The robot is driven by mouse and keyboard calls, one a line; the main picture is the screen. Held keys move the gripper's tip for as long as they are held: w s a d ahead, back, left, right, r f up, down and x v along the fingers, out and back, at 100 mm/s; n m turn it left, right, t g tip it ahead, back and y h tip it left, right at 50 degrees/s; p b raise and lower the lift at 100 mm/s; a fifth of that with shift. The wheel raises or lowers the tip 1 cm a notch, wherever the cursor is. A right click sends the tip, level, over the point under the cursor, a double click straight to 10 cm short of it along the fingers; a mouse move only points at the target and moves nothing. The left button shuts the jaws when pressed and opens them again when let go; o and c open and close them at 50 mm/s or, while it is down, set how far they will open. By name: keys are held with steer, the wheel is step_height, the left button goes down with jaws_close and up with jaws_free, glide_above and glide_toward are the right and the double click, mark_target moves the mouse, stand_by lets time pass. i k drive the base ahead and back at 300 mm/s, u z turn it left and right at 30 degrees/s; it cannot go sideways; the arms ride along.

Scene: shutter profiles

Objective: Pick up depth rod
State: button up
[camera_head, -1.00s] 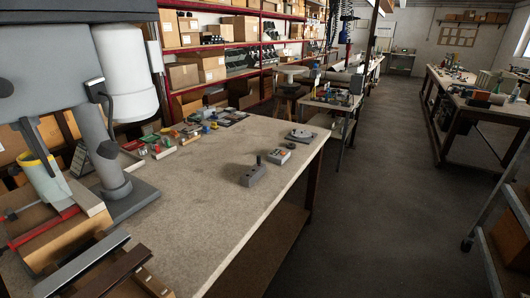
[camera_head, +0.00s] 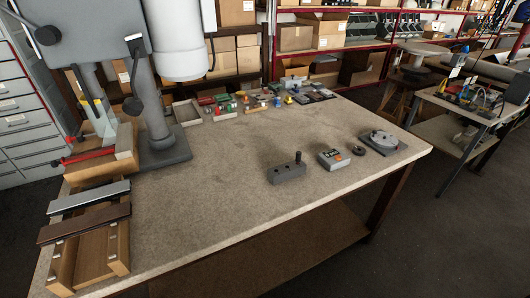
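No thing in view is plainly marked as the depth rod. A short dark upright pin (camera_head: 298,157) stands at the right end of a grey block (camera_head: 287,174) on the workbench (camera_head: 230,220). I cannot tell whether this pin is the depth rod. A grey drill press (camera_head: 155,120) stands at the left back of the bench, with a red bar (camera_head: 85,155) low at its left side. My gripper is not in view.
Right of the block lie a small grey box with buttons (camera_head: 333,158), a dark ring (camera_head: 359,150) and a round dial on a plate (camera_head: 383,140). Small coloured parts (camera_head: 255,100) line the back edge. Wooden trays (camera_head: 95,262) hold the front left. The bench middle is clear.

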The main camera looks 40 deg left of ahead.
mark_target(298, 153)
steer(key=u, duration=1.1)
steer(key=i, duration=0.95)
steer(key=u, duration=1)
